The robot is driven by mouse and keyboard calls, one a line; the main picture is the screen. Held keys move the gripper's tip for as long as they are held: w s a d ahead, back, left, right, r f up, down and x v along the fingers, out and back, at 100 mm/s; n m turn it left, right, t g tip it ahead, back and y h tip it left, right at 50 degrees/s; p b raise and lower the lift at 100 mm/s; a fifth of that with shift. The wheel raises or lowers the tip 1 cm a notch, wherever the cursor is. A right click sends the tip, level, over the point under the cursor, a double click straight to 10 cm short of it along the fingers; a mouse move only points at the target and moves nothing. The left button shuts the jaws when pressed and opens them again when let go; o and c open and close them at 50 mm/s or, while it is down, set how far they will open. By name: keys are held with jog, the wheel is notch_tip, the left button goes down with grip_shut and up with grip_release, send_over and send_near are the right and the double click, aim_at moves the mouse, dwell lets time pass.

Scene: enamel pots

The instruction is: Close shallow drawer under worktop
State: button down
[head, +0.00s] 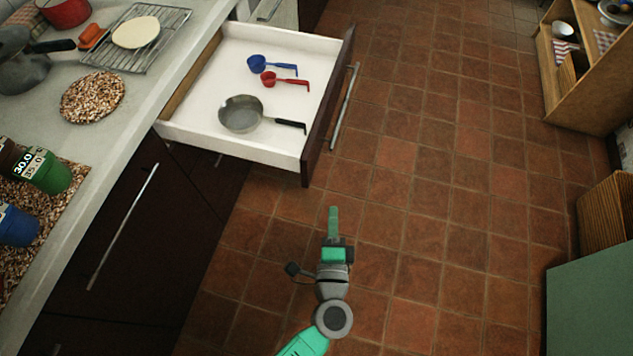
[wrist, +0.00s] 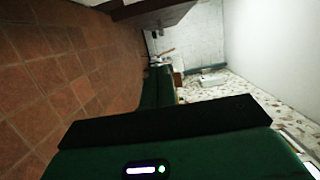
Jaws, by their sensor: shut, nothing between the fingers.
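The shallow drawer (head: 200,100) under the worktop (head: 125,105) stands pulled far out in the head view. It has white walls and floor, a dark brown front (head: 327,105) and a long metal bar handle (head: 345,107). A blue scoop (head: 257,65), a red scoop (head: 270,79) and a small grey pan (head: 240,114) with a black handle lie in it. My green and grey gripper (head: 333,209) is shut and empty. In the picture it is below the drawer's near right corner, over the floor, apart from the drawer front and handle.
The worktop bears a red pot (head: 65,12), a wire rack (head: 150,45), round speckled mat (head: 92,97) and cups (head: 48,172). A dark cabinet with a bar handle (head: 122,228) is below. Tiled floor (head: 440,190) is clear; wooden shelving (head: 590,85) stands right.

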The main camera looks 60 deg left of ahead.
jog(key=w+a+b, duration=0.2)
jog(key=a, duration=0.9)
